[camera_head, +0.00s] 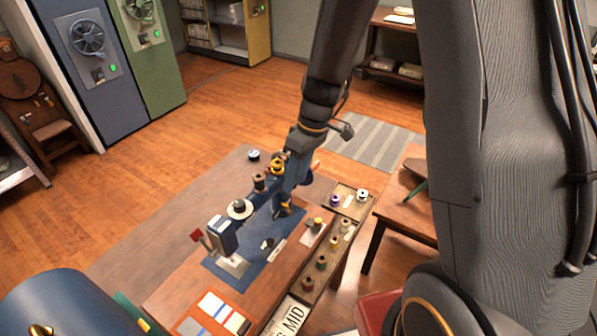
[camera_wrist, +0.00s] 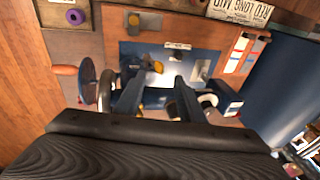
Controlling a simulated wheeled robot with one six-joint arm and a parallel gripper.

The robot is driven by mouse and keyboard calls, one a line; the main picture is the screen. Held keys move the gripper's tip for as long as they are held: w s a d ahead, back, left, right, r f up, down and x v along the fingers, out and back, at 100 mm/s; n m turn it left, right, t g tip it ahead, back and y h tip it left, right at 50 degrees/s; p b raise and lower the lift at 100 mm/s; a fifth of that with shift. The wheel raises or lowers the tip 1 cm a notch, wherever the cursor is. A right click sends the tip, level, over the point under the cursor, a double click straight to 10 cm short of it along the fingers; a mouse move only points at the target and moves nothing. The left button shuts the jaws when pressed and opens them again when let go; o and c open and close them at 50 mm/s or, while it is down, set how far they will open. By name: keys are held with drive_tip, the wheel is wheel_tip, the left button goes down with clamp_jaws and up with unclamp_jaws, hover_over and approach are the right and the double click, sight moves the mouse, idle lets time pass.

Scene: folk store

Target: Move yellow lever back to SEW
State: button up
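A blue sewing machine (camera_head: 222,236) stands on a wooden table below my arm. My gripper (camera_wrist: 158,98) reaches down over it. In the wrist view its two dark fingers are apart, with part of the machine behind the gap, and I see nothing held. A small yellow piece (camera_wrist: 157,67) shows just beyond the fingers, possibly the yellow lever. In the head view a yellow part (camera_head: 286,206) shows low beside the machine; I cannot tell whether it is the same piece. Contact with the fingers is unclear. No SEW mark is readable.
A blue mat (camera_head: 258,262) lies under the machine. A tray of spools (camera_head: 322,262) runs along the table's right side, with another spool tray (camera_head: 350,201) behind it. A dark handwheel (camera_wrist: 89,80) is left of the fingers. Coloured cards (camera_head: 212,312) lie at the near end.

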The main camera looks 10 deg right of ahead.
drive_tip(key=shift+b+x, duration=2.55)
drive_tip(key=shift+x, duration=1.6)
drive_tip(key=shift+f+b, duration=0.35)
drive_tip(key=shift+b, duration=0.1)
drive_tip(key=shift+w+d+r, duration=0.2)
drive_tip(key=shift+w+d, duration=0.55)
drive_tip(key=shift+w, duration=0.15)
drive_tip(key=shift+w+d+f+b, duration=0.15)
drive_tip(key=shift+w+d+b, duration=0.35)
drive_tip(key=shift+w+d, duration=0.05)
drive_tip(key=shift+w+d+f+b, duration=0.2)
drive_tip(key=shift+w+d+b, duration=0.25)
drive_tip(key=shift+w+d, duration=0.1)
drive_tip(key=shift+a+r, duration=0.1)
drive_tip(key=shift+r, duration=0.05)
drive_tip(key=shift+s+a+r, duration=0.1)
drive_tip(key=shift+a+r, duration=0.05)
drive_tip(key=shift+a, duration=0.05)
